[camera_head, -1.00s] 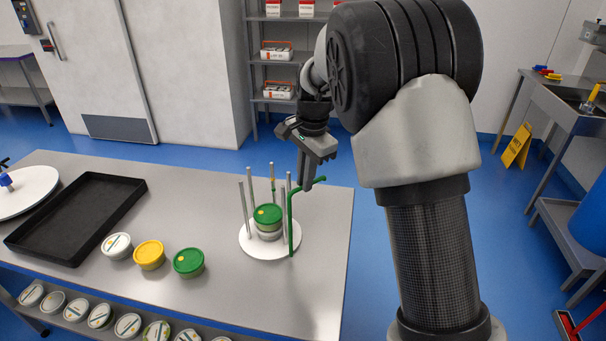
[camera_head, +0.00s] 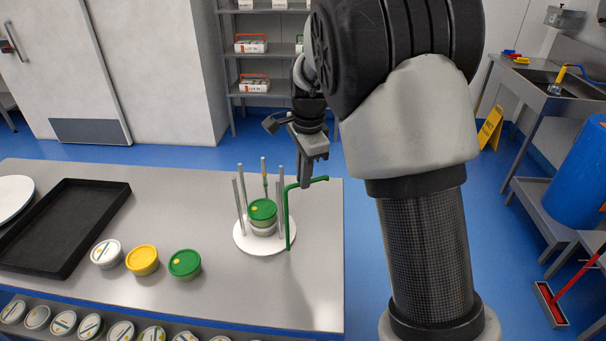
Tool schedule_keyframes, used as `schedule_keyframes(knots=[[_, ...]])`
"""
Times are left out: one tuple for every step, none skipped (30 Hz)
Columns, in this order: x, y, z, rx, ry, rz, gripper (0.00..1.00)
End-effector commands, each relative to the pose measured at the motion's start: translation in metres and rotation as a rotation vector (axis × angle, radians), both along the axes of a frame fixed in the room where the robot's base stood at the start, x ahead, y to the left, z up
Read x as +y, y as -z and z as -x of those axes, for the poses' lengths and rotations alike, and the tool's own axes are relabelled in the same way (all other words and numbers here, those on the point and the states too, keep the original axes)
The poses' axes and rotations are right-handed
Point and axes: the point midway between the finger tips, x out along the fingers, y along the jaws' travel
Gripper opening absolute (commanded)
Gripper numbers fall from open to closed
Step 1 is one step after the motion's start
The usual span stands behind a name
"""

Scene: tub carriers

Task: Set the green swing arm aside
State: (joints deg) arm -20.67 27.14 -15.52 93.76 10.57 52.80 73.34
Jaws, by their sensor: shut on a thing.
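The green swing arm (camera_head: 287,222) is a thin bent bar. It rises at the right edge of a round white carrier base (camera_head: 248,243) and its top part runs out to the right. My gripper (camera_head: 305,184) is at this top part and shut on it. The fingertips are small and partly hidden, so the exact hold is hard to see. Grey posts (camera_head: 240,200) stand on the base around a stack of tubs, with a green-lidded tub (camera_head: 262,211) on top.
A white-lidded tub (camera_head: 106,253), a yellow tub (camera_head: 142,260) and another green tub (camera_head: 184,264) stand on the steel table (camera_head: 220,300). A black tray (camera_head: 65,225) lies at left. The table's right edge is close to the carrier.

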Motion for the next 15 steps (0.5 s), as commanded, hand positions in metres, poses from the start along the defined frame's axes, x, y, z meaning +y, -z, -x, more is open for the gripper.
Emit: schedule_keyframes(knots=[[-0.0010, -0.0016, -0.0011, -0.004, 0.004, -0.001, 0.00], [-0.0010, -0.0016, -0.0011, -0.003, 0.004, 0.000, 0.00], [-0.0011, -0.0016, -0.0010, -0.003, 0.005, -0.001, 0.00], [-0.0011, -0.0016, -0.0010, -0.003, 0.005, -0.001, 0.00], [-0.0011, -0.0016, -0.0010, -0.003, 0.005, -0.001, 0.11], [-0.0012, -0.0015, -0.0009, -0.003, 0.005, -0.001, 0.17], [-0.0011, -0.0015, -0.0009, -0.003, 0.004, 0.000, 0.23], [-0.0010, -0.0014, -0.0008, -0.003, 0.004, 0.000, 0.28], [-0.0009, -0.0012, -0.0007, -0.002, 0.004, 0.000, 0.28], [-0.0009, -0.0010, -0.0006, -0.002, 0.003, -0.001, 0.28], [-0.0008, -0.0009, -0.0004, -0.002, 0.003, -0.001, 0.28], [-0.0006, -0.0007, -0.0004, -0.001, 0.003, -0.001, 0.28], [-0.0006, -0.0006, -0.0003, -0.001, 0.003, -0.001, 0.28], [-0.0005, -0.0006, -0.0003, -0.001, 0.002, -0.001, 0.28], [-0.0005, -0.0005, -0.0002, -0.001, 0.002, -0.001, 0.28]])
